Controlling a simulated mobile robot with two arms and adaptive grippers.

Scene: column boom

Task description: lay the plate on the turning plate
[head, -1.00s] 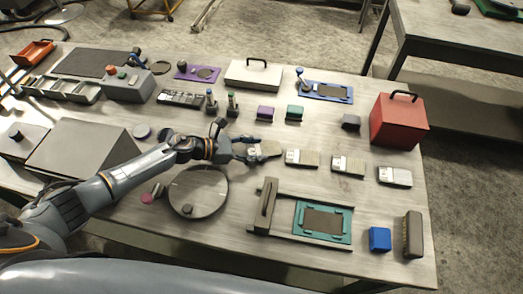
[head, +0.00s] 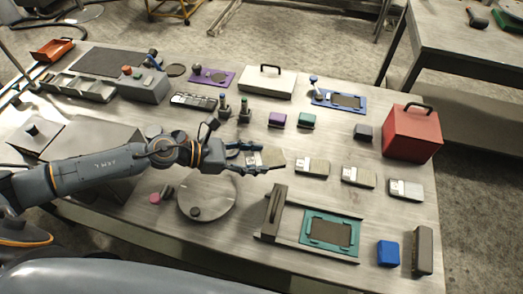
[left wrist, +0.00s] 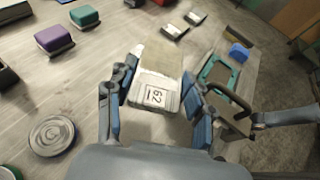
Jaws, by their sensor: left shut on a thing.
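My left gripper (head: 245,157) is shut on a plate (head: 268,158), a flat pale piece with a white numbered tag end. In the left wrist view the plate (left wrist: 158,82) sits between the blue fingers (left wrist: 158,105), tag end nearest me. It seems to be held a little above the table; the exact gap is unclear. The turning plate (head: 207,190) is a grey disc with a dark knob near its front edge. It lies left of and nearer than the held plate, with nothing on it. My right gripper is not in view.
Similar tagged plates (head: 313,167) lie in a row to the right. A slide with a teal frame (head: 331,234) stands in front of them. Posts (head: 225,108), a purple block (head: 281,118) and a green block (head: 307,120) stand behind the gripper. A red box (head: 411,135) stands at the right.

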